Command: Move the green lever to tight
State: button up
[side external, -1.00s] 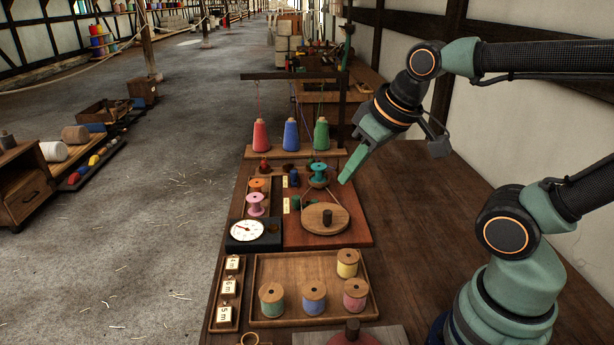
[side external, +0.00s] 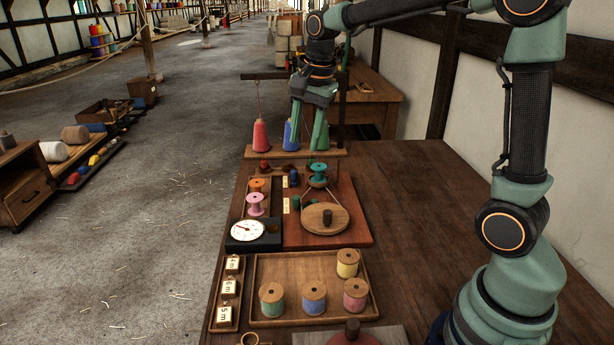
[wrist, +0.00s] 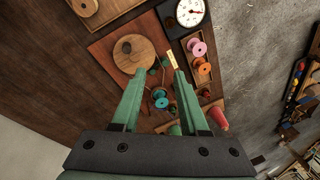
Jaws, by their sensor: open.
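A small dark green lever (side external: 296,203) appears on the reddish board (side external: 355,234), beside a pale label (side external: 286,206). It is too small to tell which way it points or read the label. In the wrist view, small dark green parts (wrist: 153,71) show near the pale label (wrist: 171,59), beyond and between my fingertips. My gripper (side external: 307,146) points down at the far end of the board, by the thread cones. Its fingers are apart and empty, also in the wrist view (wrist: 160,75). It touches nothing that I can make out.
A round wooden disc (side external: 325,225) with a dark knob and a teal spool (side external: 318,170) are on the board. A white dial (side external: 246,230) is to the left. Red (side external: 260,136) and blue cones stand behind. A tray (side external: 262,265) of spools is in front. The table's right side is clear.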

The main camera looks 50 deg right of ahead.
jog(key=w+d+f+m+g, duration=0.1)
jog(key=w+d+f+m, duration=0.2)
jog(key=w+f+m, duration=0.25)
jog(key=m+g, duration=0.2)
jog(key=m, duration=0.5)
send_over(295, 197)
notch_tip(295, 197, down, 6)
jog(key=shift+s+f, duration=0.1)
jog(key=shift+f, duration=5.35)
jog(key=shift+d, duration=0.1)
jog(key=shift+w+d, duration=0.35)
jog(key=shift+w, duration=0.2)
jog(key=shift+w+d, duration=0.35)
jog(key=shift+w, duration=0.2)
jog(key=shift+w+d, duration=0.35)
jog(key=shift+d, duration=0.3)
jog(key=shift+w+d, duration=0.35)
jog(key=shift+d, duration=0.3)
jog(key=shift+a, duration=0.2)
notch_tip(295, 197, up, 7)
